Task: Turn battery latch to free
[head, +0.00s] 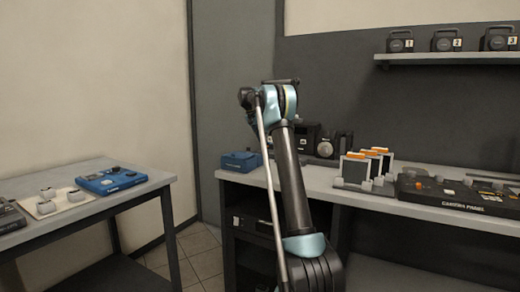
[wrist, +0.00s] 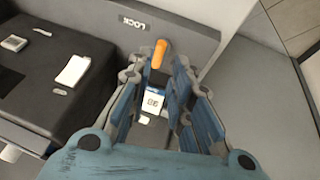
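In the wrist view an orange latch lever (wrist: 159,54) stands out from a grey panel edge, just right of a label reading LOCK (wrist: 133,24). My gripper (wrist: 158,66) is open, with one finger on each side of the lever's line. The lever shows between the fingertips, toward their far end. I cannot tell whether either finger touches it. A small blue and white labelled piece (wrist: 153,100) shows lower down between the fingers. In the head view my arm blocks the middle, and neither the latch nor my gripper can be made out.
A dark block with white pieces (wrist: 72,72) lies left of my gripper in the wrist view. In the head view a bench (head: 420,205) holds a camera panel (head: 455,194) and a blue case (head: 240,161). A side table (head: 150,184) stands left, with floor between.

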